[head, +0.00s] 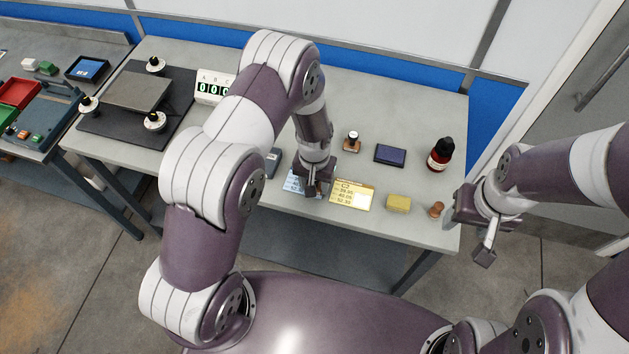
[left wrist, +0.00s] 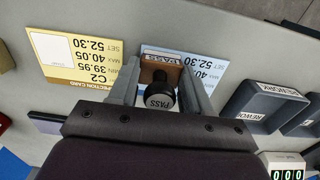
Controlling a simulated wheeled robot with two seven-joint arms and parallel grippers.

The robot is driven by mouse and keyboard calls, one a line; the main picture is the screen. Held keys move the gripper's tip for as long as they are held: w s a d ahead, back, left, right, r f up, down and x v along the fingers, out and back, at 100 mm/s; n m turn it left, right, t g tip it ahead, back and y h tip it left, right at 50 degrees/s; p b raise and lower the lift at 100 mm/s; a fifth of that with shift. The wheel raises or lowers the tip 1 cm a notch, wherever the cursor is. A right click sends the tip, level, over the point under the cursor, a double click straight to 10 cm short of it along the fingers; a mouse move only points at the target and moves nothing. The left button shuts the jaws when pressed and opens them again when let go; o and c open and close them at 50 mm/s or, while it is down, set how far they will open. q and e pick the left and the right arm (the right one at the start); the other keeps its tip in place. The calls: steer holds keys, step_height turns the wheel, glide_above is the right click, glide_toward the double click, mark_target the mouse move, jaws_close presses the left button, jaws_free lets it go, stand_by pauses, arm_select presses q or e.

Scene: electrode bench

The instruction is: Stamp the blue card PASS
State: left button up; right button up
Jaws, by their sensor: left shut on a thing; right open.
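The blue card (head: 291,188) lies on the bench in the head view, partly covered by my left gripper (head: 314,191). In the left wrist view the card (left wrist: 203,69) shows printed figures beside the stamp. My left gripper (left wrist: 160,92) is shut on the PASS stamp (left wrist: 160,98), which has a black knob and a wooden block. The stamp is over the blue card's edge nearest the yellow card; I cannot tell if it touches. A purple ink pad (head: 390,154) lies further back. My right gripper (head: 477,232) is open and empty off the bench's right end.
A yellow card (head: 352,197) lies right beside the blue one. A second stamp (head: 352,141), a red bottle (head: 439,155), a yellow sponge (head: 398,203) and a small brown piece (head: 436,209) stand nearby. A dark REWORK tray (left wrist: 258,104) and a counter (head: 211,87) are left.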

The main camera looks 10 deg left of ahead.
arm_select(q)
step_height(320, 180, up, 7)
steer(key=p, duration=0.5)
stand_by(0.8)
